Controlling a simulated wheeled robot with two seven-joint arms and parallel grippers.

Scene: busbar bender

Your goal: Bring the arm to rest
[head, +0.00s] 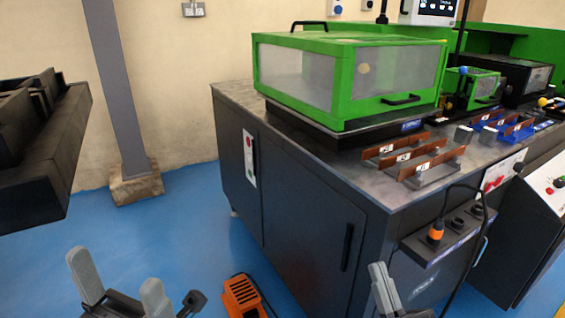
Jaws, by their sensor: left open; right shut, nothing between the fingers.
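My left gripper (121,285) is at the bottom left of the head view, over the blue floor. Its two grey fingers stand apart with nothing between them. My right gripper (384,290) is at the bottom, right of centre, in front of the dark cabinet of the bench. Its fingers are together with nothing held. Both grippers are apart from the bench and low in the view. The rest of my arms is mostly cut off by the bottom edge.
The metal-topped bench (236,97) carries a green guarded machine (343,113) and copper bars in holders (432,170). A socket box (441,241) with an orange plug juts from its front. An orange object (242,297) lies low between my grippers. A grey post (115,85) stands left; blue floor (195,215) is clear.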

